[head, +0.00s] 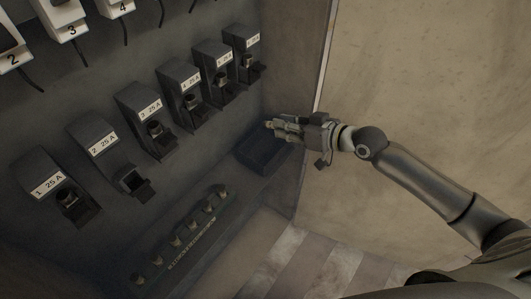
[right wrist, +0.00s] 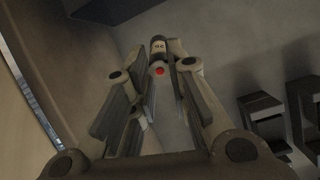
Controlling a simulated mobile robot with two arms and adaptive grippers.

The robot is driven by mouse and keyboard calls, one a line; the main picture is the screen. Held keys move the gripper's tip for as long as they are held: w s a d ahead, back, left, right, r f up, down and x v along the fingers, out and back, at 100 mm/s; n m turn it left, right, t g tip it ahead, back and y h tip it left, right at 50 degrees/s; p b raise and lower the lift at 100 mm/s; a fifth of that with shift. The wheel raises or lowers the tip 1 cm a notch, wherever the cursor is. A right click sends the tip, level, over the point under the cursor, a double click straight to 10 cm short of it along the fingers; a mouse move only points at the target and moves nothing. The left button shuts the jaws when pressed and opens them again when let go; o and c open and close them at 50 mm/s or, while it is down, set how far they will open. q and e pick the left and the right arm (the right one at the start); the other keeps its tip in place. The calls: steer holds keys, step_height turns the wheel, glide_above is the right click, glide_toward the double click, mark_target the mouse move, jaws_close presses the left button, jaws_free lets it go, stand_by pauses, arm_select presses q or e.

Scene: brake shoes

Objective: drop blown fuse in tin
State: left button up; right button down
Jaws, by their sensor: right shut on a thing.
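My right gripper (head: 287,127) is shut on a small cylindrical fuse (right wrist: 158,47) at its fingertips. In the right wrist view the fuse has a dark band with small print and a red dot on its near end. The gripper also shows there (right wrist: 160,75). A dark, open-topped box, which looks like the tin (head: 258,160), stands on the ledge below the gripper in the head view. The fuse is at the box's far upper side in the picture, apart from it as far as I can tell. The inside of the box is too dark to read. My left gripper is out of view.
Several fuse holders labelled 25 A line the dark panel; holder 2 (head: 132,181) hangs open with a seemingly empty socket. A rack (head: 206,240) with several upright fuses stands on the ledge left of the box. A pale wall (head: 420,70) is at right.

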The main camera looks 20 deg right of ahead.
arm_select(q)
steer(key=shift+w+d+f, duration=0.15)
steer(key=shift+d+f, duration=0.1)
arm_select(e)
steer(key=shift+f, duration=0.2)
steer(key=c, duration=1.3)
jaws_free()
steer(key=shift+v, duration=5.95)
steer(key=shift+f, duration=0.1)
